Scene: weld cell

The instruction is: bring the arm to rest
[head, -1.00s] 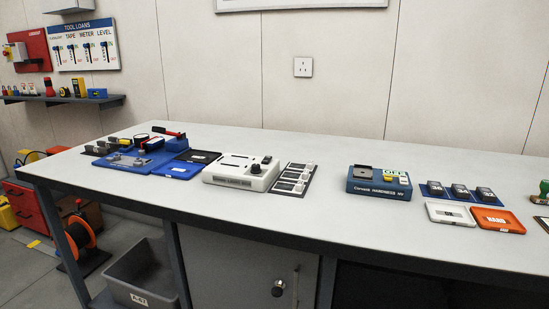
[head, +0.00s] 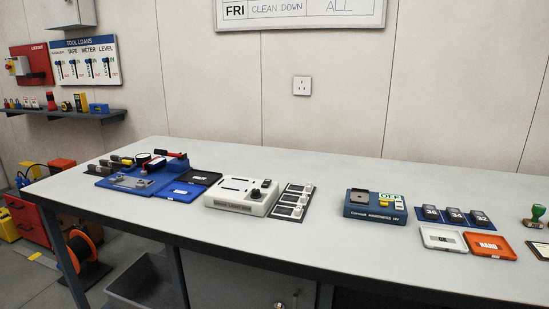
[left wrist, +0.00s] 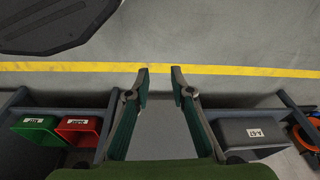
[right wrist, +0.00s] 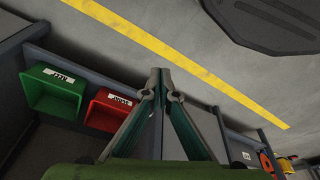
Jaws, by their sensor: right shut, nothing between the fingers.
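My left gripper (left wrist: 160,78) shows in the left wrist view with its fingers apart and nothing between them. It is over grey floor and a dark cabinet front. My right gripper (right wrist: 161,80) shows in the right wrist view with its fingertips together and nothing held. It points toward the floor beside the bench. Neither gripper shows in the head view.
The bench (head: 330,265) carries a blue fixture (head: 130,182), a white unit (head: 241,196) and a hardness tester (head: 375,206). Green (right wrist: 52,92) and red (right wrist: 108,110) bins sit below, with a grey bin (left wrist: 250,136). Open floor has a yellow line (left wrist: 200,70).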

